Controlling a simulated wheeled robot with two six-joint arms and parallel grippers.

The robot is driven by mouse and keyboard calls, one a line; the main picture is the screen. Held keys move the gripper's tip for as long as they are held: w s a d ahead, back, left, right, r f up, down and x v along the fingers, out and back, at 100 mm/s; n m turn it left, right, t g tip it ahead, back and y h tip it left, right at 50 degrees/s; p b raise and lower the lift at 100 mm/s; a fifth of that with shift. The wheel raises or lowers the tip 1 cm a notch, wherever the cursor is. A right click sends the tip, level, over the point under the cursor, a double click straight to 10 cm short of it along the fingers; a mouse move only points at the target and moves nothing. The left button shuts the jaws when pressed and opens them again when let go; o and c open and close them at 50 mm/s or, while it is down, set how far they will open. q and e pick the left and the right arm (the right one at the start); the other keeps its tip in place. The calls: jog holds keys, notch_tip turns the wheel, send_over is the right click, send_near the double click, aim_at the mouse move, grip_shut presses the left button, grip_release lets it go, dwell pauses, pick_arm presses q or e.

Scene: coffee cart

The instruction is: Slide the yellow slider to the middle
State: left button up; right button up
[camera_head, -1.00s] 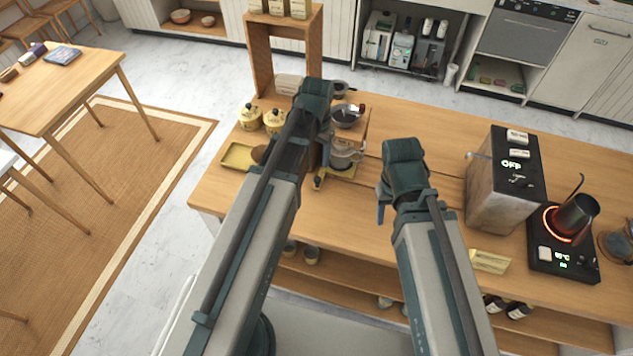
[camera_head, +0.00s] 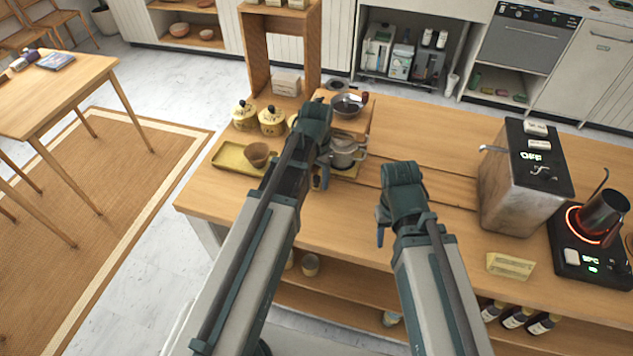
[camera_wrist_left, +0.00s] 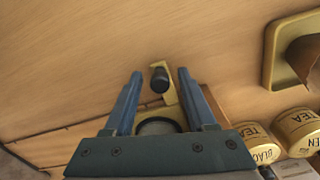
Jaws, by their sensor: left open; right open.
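The yellow slider (camera_wrist_left: 169,95) shows in the left wrist view as a narrow yellow strip. A black knob (camera_wrist_left: 159,79) stands by its far end, between my left gripper's fingertips; I cannot tell whether they touch it. My left gripper (camera_wrist_left: 160,76) is open, with one blue finger on each side of the knob. In the head view my left arm covers much of this spot, beside a metal pot (camera_head: 347,150) on a yellow base (camera_head: 347,172). My right gripper (camera_head: 383,232) is open and empty above the countertop, its fingers partly hidden.
A yellow tray (camera_head: 232,157) with a brown cup (camera_head: 257,154) and tea tins (camera_head: 271,121) stand left of my left arm. A metal machine (camera_head: 520,180) and a glowing hot plate (camera_head: 590,245) stand at right. The countertop (camera_head: 450,150) is clear between pot and machine.

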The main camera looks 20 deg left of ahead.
pick_arm(q)
grip_shut()
dwell(1.4)
